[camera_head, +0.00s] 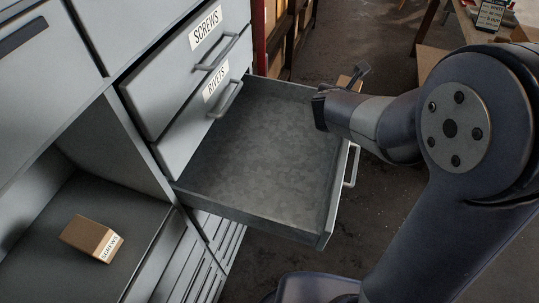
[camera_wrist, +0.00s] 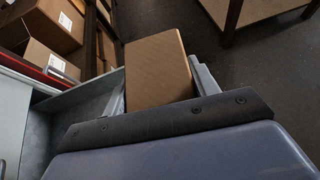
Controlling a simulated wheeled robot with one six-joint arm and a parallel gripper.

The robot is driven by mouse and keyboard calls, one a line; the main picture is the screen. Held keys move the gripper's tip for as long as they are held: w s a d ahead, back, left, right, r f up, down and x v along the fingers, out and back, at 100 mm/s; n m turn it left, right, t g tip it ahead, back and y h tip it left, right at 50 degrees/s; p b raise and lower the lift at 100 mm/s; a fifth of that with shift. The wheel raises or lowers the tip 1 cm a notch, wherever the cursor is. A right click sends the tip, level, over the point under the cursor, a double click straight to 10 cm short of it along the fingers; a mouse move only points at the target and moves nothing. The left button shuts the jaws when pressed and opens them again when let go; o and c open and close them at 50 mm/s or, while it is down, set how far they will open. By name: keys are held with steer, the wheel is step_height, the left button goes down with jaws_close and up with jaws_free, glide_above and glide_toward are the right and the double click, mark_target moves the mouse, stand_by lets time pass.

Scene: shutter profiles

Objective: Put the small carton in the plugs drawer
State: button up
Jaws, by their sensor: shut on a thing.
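My gripper (camera_head: 350,80) is shut on a small brown carton (camera_wrist: 158,68), which sits between the two fingers in the wrist view. In the head view only a little of the carton (camera_head: 343,81) shows beside the gripper. The gripper is above the far right part of an open, empty grey drawer (camera_head: 255,140), close to its outer side. The drawer's front faces away from the head camera, so no label on it can be read. I cannot tell how high the carton is above the drawer.
Two drawers labelled SCREWS (camera_head: 190,65) and RIVETS (camera_head: 205,110) stand partly out above the open drawer. Another brown carton (camera_head: 91,238), labelled SCREWS, lies on a shelf at lower left. Large boxes (camera_wrist: 50,25) stand on a rack at upper left in the wrist view.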

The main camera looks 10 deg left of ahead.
steer(key=s+a+f+b, duration=0.1)
steer(key=s+a+b, duration=0.1)
steer(key=a, duration=0.4)
steer(key=s+a+f+b, duration=0.1)
steer(key=s+a, duration=0.2)
steer(key=a, duration=0.2)
steer(key=n+y+b, duration=0.1)
steer(key=b, duration=0.2)
glide_above(265, 158)
step_height(265, 158, down, 8)
steer(key=shift+y, duration=0.3)
steer(key=shift+f, duration=2.05)
steer(key=shift+f+b, duration=0.2)
steer(key=shift+b, duration=0.2)
steer(key=o, duration=1.1)
steer(key=shift+o, duration=0.2)
steer(key=shift+r, duration=0.15)
